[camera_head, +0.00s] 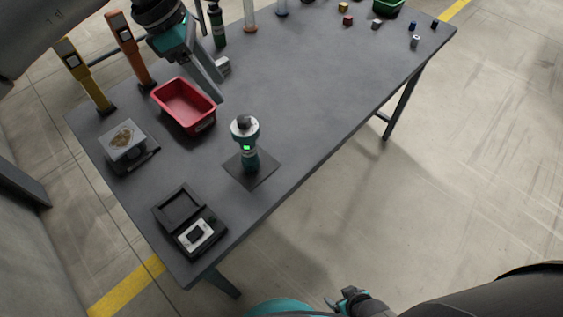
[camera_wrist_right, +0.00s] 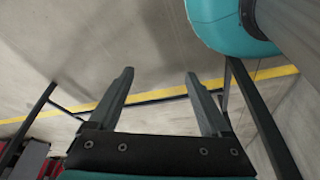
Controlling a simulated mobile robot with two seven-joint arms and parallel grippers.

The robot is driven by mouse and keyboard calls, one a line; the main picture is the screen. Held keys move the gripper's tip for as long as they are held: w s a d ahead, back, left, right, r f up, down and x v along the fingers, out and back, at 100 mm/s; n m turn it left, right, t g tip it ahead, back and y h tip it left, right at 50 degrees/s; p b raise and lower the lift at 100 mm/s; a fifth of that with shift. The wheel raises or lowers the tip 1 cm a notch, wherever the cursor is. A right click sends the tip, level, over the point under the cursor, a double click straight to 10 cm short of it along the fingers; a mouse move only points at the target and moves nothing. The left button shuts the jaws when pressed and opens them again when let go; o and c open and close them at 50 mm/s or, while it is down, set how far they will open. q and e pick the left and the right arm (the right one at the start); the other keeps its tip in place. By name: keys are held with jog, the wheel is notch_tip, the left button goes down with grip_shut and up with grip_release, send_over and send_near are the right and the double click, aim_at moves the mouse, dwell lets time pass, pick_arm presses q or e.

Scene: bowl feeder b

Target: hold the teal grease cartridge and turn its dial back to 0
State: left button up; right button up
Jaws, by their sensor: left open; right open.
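The teal grease cartridge (camera_head: 250,160) stands upright on a dark square mat (camera_head: 262,178) near the front edge of the table. It has a pale top with a dark dial (camera_head: 243,122) and a small lit green display. The dial's reading is too small to tell. My left gripper (camera_head: 215,88) is open above the table, behind the cartridge and beside the red bin, apart from the cartridge. My right gripper (camera_head: 345,299) is low, off the table's front side; in the right wrist view (camera_wrist_right: 160,95) its fingers are open with nothing between them.
A red bin (camera_head: 168,110), a scale (camera_head: 128,143) and an open black case (camera_head: 172,208) stand left of the cartridge. Yellow (camera_head: 84,78) and orange (camera_head: 131,52) upright tools stand behind. Small blocks and a green bin (camera_head: 387,12) lie far right. The tabletop (camera_head: 310,100) right of the cartridge is clear.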

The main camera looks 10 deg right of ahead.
jog(key=w+a+r+t, duration=0.1)
jog(key=w+r+t, duration=0.1)
jog(key=w+r, duration=0.3)
jog(key=n+t+y, duration=0.5)
jog(key=t+y, duration=0.1)
jog(key=y, duration=0.2)
send_near(241, 144)
notch_tip(241, 144, down, 3)
jog(key=d, duration=0.2)
jog(key=x, duration=1.4)
jog(key=shift+w+f, duration=0.25)
jog(key=shift+w, duration=0.05)
grip_shut()
